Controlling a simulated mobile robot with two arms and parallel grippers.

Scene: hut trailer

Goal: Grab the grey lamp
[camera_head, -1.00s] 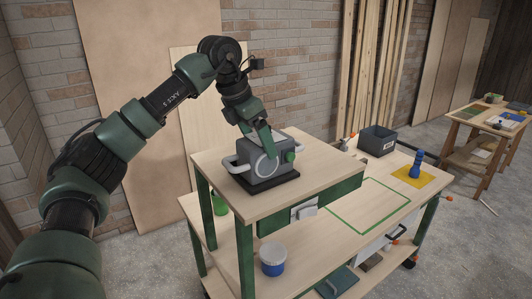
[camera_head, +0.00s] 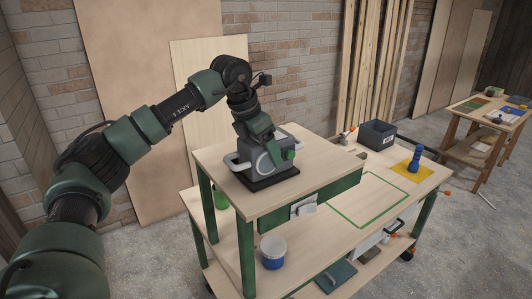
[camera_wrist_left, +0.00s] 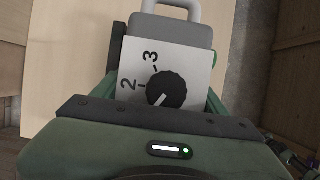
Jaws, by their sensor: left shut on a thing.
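The grey lamp (camera_head: 256,163) is a boxy grey body with pale handles and a green knob on its side. It stands upright on a dark base on the raised shelf (camera_head: 325,160) of the workbench. My left gripper (camera_head: 268,148) comes down from above and is shut on the lamp's body. In the left wrist view the lamp (camera_wrist_left: 172,30) shows its top handle and a white plate with a black dial marked 2 and 3, between my green fingers. The fingertips are mostly hidden. My right gripper is not in view.
The lower bench top holds a green-outlined area (camera_head: 371,200), a grey bin (camera_head: 377,135), and a blue object (camera_head: 415,160) on a yellow mat. A blue-and-white tub (camera_head: 273,252) stands below the raised shelf. A brick wall with leaning boards (camera_head: 130,100) stands behind.

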